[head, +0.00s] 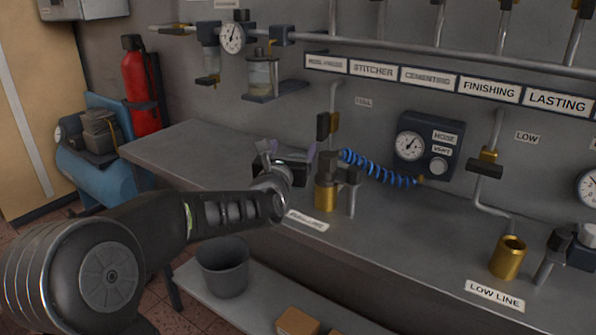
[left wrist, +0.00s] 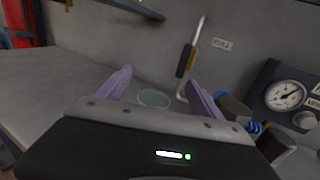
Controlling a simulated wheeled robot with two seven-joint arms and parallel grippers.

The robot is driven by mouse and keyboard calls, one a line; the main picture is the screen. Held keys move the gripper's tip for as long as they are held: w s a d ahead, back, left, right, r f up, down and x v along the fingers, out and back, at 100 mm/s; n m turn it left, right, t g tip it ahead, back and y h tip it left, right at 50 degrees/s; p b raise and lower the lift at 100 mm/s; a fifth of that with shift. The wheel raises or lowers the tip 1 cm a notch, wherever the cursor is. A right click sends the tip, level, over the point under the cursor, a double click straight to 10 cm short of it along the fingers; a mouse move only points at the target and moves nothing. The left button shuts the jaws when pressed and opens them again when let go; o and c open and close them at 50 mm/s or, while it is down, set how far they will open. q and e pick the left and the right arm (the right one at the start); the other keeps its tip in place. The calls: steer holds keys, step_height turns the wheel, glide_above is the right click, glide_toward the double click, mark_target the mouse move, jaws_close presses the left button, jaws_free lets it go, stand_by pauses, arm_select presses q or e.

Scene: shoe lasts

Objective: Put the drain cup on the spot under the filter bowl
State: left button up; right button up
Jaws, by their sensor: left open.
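My left gripper (head: 287,152) is open above the bench, its purple fingers spread and nothing seen between them. In the left wrist view its fingertips (left wrist: 158,80) stand either side of a pale round disc or cup rim (left wrist: 153,98) on the grey bench; I cannot tell which it is. A clear filter bowl (head: 208,62) hangs from the wall pipe beside a gauge. A clear jar-like bowl (head: 262,74) stands over a small dark bracket. I cannot identify the drain cup for sure, and my gripper hides part of the bench. My right gripper is not in view.
A brass cylinder with a dark fitting (head: 325,193) stands right of my left gripper, near a blue coiled hose (head: 378,170). Another brass cylinder (head: 508,258) is farther right. A grey bucket (head: 223,266) stands on the lower shelf. The bench's left end (head: 185,145) is clear.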

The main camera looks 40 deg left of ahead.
arm_select(q)
steer(key=shift+s, duration=0.1)
step_height(320, 180, down, 8)
steer(key=shift+r+b, duration=0.25)
steer(key=shift+b, duration=0.15)
steer(key=shift+w+a+f, duration=0.2)
steer(key=shift+w, duration=0.4)
steer(key=shift+w+a, duration=0.1)
steer(key=shift+w, duration=0.1)
steer(key=shift+w, duration=0.1)
steer(key=x, duration=0.5)
steer(key=shift+w+a+p, duration=0.15)
steer(key=shift+w+p, duration=0.15)
steer(key=shift+p, duration=0.05)
